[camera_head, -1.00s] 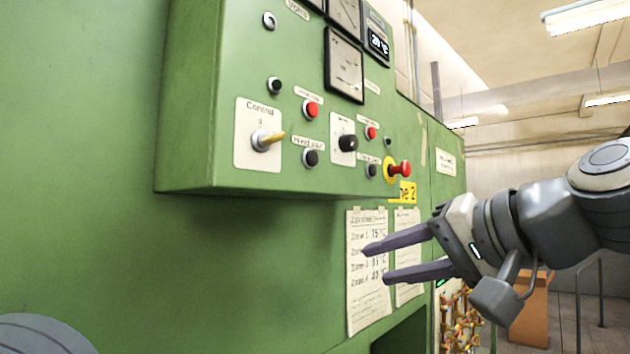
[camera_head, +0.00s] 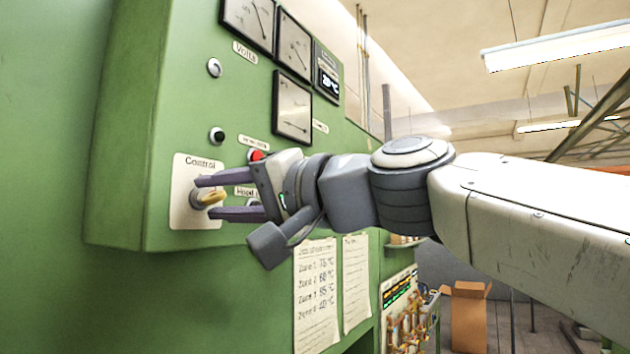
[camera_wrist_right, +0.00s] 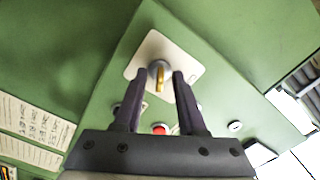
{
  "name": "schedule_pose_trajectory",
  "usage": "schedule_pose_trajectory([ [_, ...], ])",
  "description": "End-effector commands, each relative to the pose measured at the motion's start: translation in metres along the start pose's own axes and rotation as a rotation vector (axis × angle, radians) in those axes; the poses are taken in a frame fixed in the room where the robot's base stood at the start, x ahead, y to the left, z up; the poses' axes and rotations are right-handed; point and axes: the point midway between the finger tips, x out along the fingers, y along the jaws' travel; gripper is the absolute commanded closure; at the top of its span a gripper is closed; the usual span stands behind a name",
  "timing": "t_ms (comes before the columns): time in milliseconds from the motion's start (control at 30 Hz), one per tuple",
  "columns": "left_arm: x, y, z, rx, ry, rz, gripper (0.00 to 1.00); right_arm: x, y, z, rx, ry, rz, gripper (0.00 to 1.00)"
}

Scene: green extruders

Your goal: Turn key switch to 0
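The key switch (camera_head: 208,198) sits on the white Control plate (camera_head: 183,213) at the lower left of the green panel box. Its yellow key handle points to the right in the head view. My right gripper (camera_head: 206,196) is open, with one finger above the key and the other below it. In the right wrist view, the key (camera_wrist_right: 159,79) shows between and just beyond the fingertips (camera_wrist_right: 158,80), with gaps on both sides. I cannot tell whether a finger touches it. My left gripper is not in view.
A black button (camera_head: 217,136) and a round lock (camera_head: 214,68) are above the plate. Gauges (camera_head: 292,107) fill the upper panel. Paper sheets (camera_head: 316,290) hang below the box. A cardboard box (camera_head: 468,312) stands at right.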

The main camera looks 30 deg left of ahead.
Motion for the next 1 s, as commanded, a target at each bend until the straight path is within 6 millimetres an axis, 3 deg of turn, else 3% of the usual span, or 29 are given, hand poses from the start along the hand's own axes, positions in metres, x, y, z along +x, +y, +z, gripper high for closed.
schedule_pose_trajectory([
  [367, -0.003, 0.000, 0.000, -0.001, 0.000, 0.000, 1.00, 0.006, 0.001, 0.000, 0.000, 0.001, 0.000, 0.60],
  [467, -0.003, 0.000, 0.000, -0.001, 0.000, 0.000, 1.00, 0.006, 0.001, 0.000, 0.000, 0.001, 0.000, 0.98],
  [500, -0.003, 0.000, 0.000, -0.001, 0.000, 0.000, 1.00, 0.006, 0.001, 0.000, 0.000, 0.001, 0.000, 1.00],
  [1000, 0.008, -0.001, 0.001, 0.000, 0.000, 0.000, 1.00, 0.006, 0.003, 0.001, -0.084, 0.001, 0.000, 1.00],
])
